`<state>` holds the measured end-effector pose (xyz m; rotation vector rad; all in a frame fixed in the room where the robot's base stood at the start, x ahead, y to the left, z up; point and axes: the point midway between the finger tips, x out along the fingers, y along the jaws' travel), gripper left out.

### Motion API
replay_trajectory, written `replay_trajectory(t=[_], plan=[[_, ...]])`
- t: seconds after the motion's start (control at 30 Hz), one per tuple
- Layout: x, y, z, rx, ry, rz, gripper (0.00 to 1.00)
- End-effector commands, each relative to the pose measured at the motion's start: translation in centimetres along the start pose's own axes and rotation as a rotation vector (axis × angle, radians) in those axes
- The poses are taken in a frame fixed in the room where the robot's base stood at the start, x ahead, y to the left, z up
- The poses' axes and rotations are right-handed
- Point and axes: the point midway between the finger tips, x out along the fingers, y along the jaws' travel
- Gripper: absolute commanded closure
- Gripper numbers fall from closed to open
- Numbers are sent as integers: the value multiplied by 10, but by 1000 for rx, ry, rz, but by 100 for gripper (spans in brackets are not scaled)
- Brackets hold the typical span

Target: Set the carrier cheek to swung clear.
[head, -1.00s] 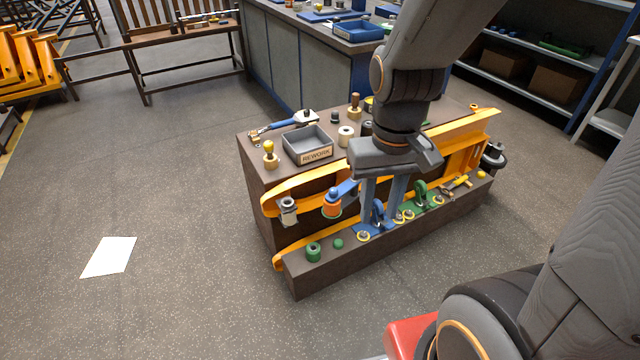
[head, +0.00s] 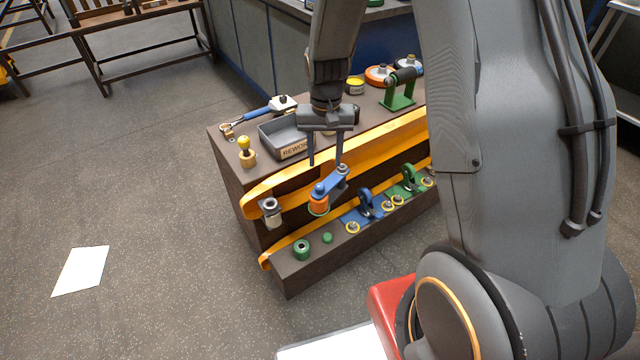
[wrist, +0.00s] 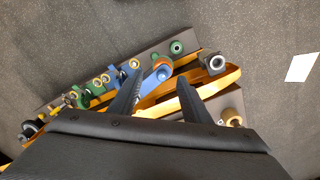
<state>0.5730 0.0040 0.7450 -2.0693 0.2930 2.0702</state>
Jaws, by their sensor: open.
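A short blue arm (head: 331,182) with an orange roller (head: 319,204) at its lower left end sits on the front of the yellow rail; it looks like the carrier cheek. It also shows in the wrist view (wrist: 153,82), slanting between my fingers. My gripper (head: 325,165) is open and empty, pointing down just above and behind the blue arm. In the wrist view its two dark fingers (wrist: 160,82) spread to either side of the arm's lower part. I cannot tell whether they touch it.
A grey REWORK tray (head: 268,138) and a yellow-topped peg (head: 245,150) stand on the bench top. A blue bracket (head: 366,203), a green bracket (head: 410,178) and a green ring (head: 302,250) sit on the lower ledge. A grey roller (head: 271,211) is at the rail's left end.

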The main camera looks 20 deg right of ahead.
Motion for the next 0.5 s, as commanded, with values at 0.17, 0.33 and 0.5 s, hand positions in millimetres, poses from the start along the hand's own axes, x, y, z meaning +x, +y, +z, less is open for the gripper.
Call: replay_trajectory(t=[0.17, 0.33, 0.5], plan=[[55, -8, -35, 69, -3, 2, 56], [81, -11, -50, 105, -1, 1, 56], [96, -12, -53, 112, -1, 1, 56]])
